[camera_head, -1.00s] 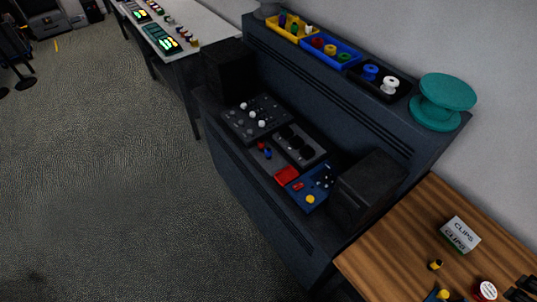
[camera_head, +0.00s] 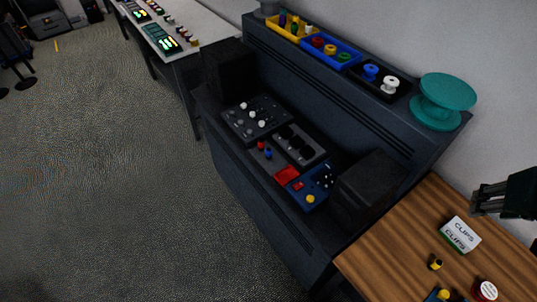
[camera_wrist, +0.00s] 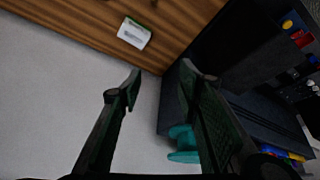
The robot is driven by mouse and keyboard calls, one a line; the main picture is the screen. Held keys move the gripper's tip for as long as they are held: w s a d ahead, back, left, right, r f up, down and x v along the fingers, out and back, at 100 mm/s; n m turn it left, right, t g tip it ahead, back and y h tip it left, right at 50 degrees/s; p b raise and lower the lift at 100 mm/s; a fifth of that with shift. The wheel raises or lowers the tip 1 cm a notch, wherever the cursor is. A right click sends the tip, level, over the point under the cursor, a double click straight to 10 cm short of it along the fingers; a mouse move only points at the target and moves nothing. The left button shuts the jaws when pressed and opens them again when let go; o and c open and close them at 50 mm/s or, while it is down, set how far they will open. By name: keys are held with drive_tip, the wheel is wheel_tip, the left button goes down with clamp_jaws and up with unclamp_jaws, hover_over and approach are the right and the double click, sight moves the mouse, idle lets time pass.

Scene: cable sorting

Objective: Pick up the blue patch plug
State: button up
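A small blue piece with a yellow part (camera_head: 438,295) lies on the wooden table at the bottom edge of the head view, partly cut off. It may be the blue patch plug, but I cannot tell for sure. My gripper (camera_head: 478,197) is at the right edge of the head view, above the table and just right of the clips box. In the wrist view my gripper (camera_wrist: 162,76) has its two fingers wide apart with nothing between them. No blue plug is recognisable on the table part in the wrist view.
The white-green clips box (camera_head: 460,235), a yellow-black piece (camera_head: 436,264) and a red-white round tin (camera_head: 486,290) are on the wooden table (camera_head: 385,255). The dark console (camera_head: 270,200) with a teal spool (camera_head: 447,92) on top stands behind and left. The table's left part is bare.

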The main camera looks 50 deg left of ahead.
drive_tip(key=w+a+f+n+g, duration=0.1)
drive_tip(key=w+a+n, duration=0.1)
drive_tip(key=a, duration=0.7)
drive_tip(key=w+a+f+n+g, duration=0.1)
drive_tip(key=w+a+f+n, duration=0.15)
drive_tip(key=a, duration=0.75)
drive_tip(key=n+g+h, duration=0.2)
drive_tip(key=n+g, duration=0.1)
drive_tip(key=n, duration=0.8)
hover_over(268, 149)
drive_tip(key=f, duration=2.3)
drive_tip(key=shift+w+f, duration=0.2)
drive_tip(key=shift+f, duration=0.15)
drive_tip(key=shift+s+a+f, duration=0.1)
drive_tip(key=shift+s+f, duration=0.05)
drive_tip(key=shift+s, duration=0.05)
drive_tip(key=shift+f, duration=1.25)
drive_tip(key=shift+w+f, duration=0.1)
drive_tip(key=shift+f, duration=0.05)
